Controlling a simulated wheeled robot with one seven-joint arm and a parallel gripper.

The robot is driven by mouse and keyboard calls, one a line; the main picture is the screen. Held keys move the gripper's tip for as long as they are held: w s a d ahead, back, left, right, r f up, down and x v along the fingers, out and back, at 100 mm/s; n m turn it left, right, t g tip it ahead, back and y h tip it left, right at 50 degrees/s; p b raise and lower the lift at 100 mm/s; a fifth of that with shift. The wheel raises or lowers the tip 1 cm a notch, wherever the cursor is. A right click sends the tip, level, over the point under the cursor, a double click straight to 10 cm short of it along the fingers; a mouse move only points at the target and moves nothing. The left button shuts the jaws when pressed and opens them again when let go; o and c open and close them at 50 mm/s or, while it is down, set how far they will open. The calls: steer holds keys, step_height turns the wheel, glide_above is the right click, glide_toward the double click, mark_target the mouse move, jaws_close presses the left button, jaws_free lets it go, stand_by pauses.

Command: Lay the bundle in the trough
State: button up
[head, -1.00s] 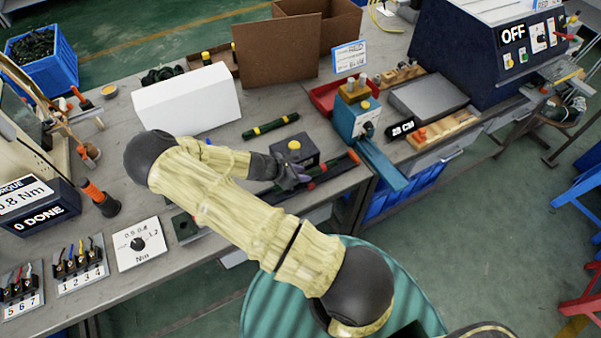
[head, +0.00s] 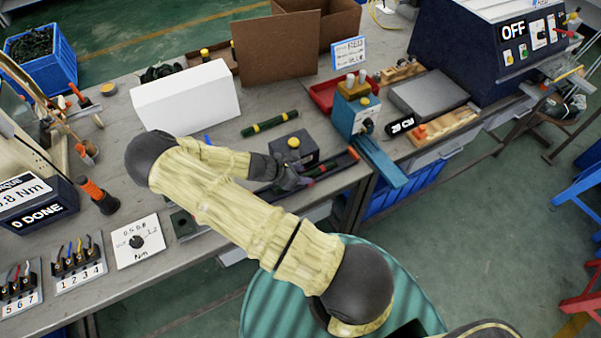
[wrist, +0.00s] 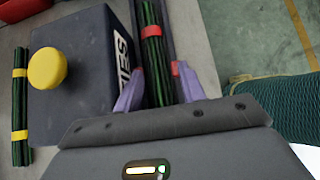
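In the wrist view a bundle of thin green and black wires (wrist: 152,65) with a red band lies lengthwise in a dark, narrow trough (wrist: 168,30). My gripper (wrist: 158,92) is over its near end, with one purple finger on each side. Dark gaps show between the fingers and the bundle, so the fingers look open. The bundle's near end is hidden by the gripper body. In the head view my gripper (head: 292,180) is low at the bench's front edge, beside the trough with red parts (head: 338,166); my arm hides part of it.
A dark ties box (head: 294,149) with a yellow knob stands close to the left finger in the wrist view (wrist: 90,75). A second bundle with yellow bands (head: 270,124) lies behind it. A blue press-like device (head: 357,115) stands to the right, and a white box (head: 186,97) at the back left.

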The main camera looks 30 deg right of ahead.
steer(key=shift+w+a+r, duration=0.1)
steer(key=shift+w+r, duration=0.1)
steer(key=shift+w, duration=0.25)
steer(key=shift+w+a+r, duration=0.1)
steer(key=shift+a+r, duration=0.05)
steer(key=shift+r, duration=0.05)
steer(key=s+b+v, duration=0.1)
steer(key=b+v, duration=0.1)
steer(key=v, duration=1.4)
steer(key=shift+a, duration=0.3)
steer(key=s+d+r+m+t+y, duration=0.1)
steer(key=s+r+m+t+y, duration=0.1)
steer(key=s+r+m+y, duration=0.7)
step_height(320, 180, up, 5)
steer(key=s+m, duration=0.2)
steer(key=m, duration=0.7)
steer(key=shift+s+d, duration=0.2)
steer(key=shift+s, duration=0.1)
